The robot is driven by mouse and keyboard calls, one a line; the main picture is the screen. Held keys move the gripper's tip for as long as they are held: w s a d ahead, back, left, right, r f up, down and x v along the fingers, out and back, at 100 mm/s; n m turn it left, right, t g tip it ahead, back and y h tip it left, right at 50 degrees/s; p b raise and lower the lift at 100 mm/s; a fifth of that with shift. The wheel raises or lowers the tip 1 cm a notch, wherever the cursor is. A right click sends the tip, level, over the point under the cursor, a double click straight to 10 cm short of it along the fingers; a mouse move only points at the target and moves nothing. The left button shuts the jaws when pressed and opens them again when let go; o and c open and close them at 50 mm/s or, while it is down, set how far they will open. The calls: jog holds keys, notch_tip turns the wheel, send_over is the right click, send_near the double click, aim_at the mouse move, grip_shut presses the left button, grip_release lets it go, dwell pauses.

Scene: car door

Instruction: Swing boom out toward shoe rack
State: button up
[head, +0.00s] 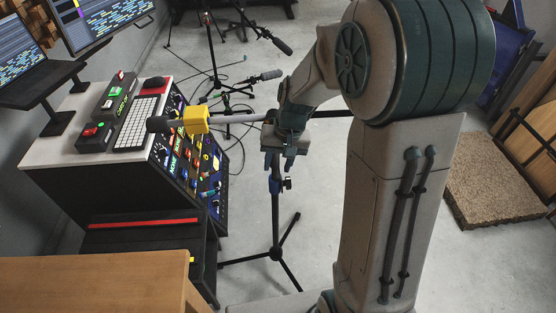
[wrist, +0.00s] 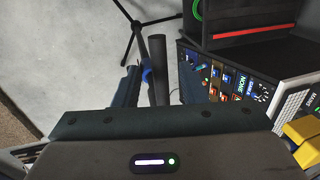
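The boom (head: 238,118) lies roughly level in the head view, with a yellow block (head: 196,120) and a dark tip over the console at its left end. Its stand has a dark pole with a blue clamp (head: 275,185) and tripod legs (head: 276,254) on the floor. My gripper (head: 279,163) points down at the top of the stand, overlapping the boom's middle. The wrist view shows the stand and a dark cylinder (wrist: 158,65) beside the finger area; the yellow block (wrist: 305,138) is at lower right. Whether the fingers grip anything is hidden. I cannot clearly identify a shoe rack.
A control console (head: 185,150) stands left, below the boom's yellow end. Other microphone stands (head: 222,85) and cables are behind. A wooden surface (head: 95,283) is at lower left.

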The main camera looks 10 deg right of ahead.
notch_tip(320, 180, up, 14)
jog(key=d, duration=0.2)
jog(key=shift+s+d+f, duration=0.15)
jog(key=shift+d+f, duration=0.05)
jog(key=shift+d, duration=0.15)
jog(key=s+d+f+t+h, duration=0.1)
jog(key=s, duration=0.7)
jog(key=s+d+f+n+t+h+p, duration=0.1)
jog(key=s, duration=0.7)
jog(key=shift+f+t, duration=0.25)
jog(key=shift+t, duration=0.05)
